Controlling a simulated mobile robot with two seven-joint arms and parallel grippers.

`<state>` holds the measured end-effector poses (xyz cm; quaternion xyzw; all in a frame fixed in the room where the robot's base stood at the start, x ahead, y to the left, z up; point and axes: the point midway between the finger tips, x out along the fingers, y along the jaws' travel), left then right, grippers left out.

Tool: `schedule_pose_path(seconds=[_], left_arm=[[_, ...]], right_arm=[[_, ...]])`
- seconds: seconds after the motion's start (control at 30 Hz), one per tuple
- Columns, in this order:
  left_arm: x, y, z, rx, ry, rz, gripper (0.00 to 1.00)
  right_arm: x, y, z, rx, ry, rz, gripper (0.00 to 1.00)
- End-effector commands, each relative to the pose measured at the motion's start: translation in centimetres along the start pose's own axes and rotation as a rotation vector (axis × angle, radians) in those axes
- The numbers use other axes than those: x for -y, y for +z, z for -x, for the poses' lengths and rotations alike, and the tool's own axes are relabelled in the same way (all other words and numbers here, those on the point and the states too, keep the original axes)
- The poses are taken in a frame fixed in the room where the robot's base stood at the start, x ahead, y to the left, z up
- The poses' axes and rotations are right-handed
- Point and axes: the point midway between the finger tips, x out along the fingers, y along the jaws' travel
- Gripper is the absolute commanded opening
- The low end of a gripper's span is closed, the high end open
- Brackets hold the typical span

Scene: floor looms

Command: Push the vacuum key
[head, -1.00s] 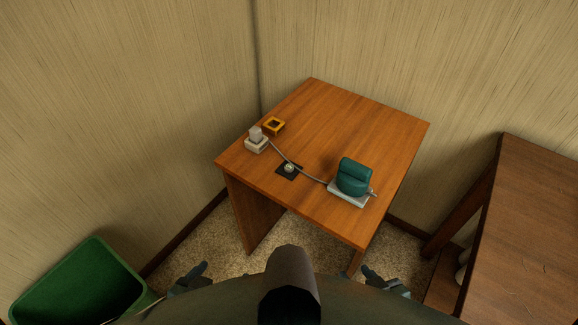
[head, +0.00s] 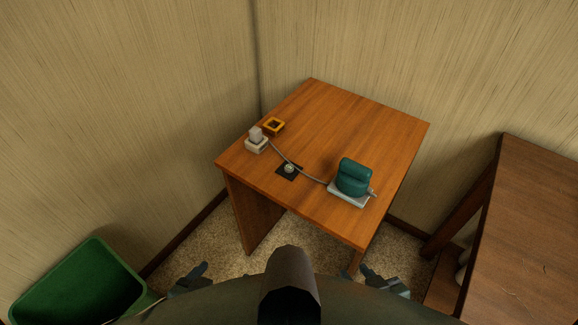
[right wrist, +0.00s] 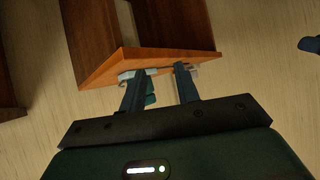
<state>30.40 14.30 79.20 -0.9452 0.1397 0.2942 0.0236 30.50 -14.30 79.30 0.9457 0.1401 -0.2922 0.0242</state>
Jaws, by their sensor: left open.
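A teal pump-like unit (head: 353,178) sits on a white base at the table's near right corner. A grey hose (head: 312,178) runs from it to a small white box with a pale block on top (head: 256,141) at the left edge. Between them lies a black square plate with a round metallic knob (head: 289,169). I cannot tell which part is the vacuum key. My left gripper (head: 201,270) is open and empty, low in front of the table. My right gripper (head: 368,272) is also in front of the table; in the right wrist view its fingers (right wrist: 158,72) are apart and empty.
The wooden table (head: 345,115) stands in a room corner, its back half clear. A green bin (head: 75,270) is at the lower left. A darker wooden table (head: 535,220) is at the right.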

Motion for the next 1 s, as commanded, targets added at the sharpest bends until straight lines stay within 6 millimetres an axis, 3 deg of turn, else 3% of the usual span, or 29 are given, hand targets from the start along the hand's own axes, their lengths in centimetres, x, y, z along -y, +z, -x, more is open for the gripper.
schedule_pose_path(seconds=[0.37,1.0], left_arm=[[-0.02,0.03,0.01,0.001,0.000,0.000,0.79],[-0.01,0.07,0.03,0.002,0.000,0.000,0.79]], right_arm=[[-0.02,0.00,0.01,0.000,0.000,0.000,0.00],[0.08,0.57,0.27,0.012,0.000,-0.003,0.00]])
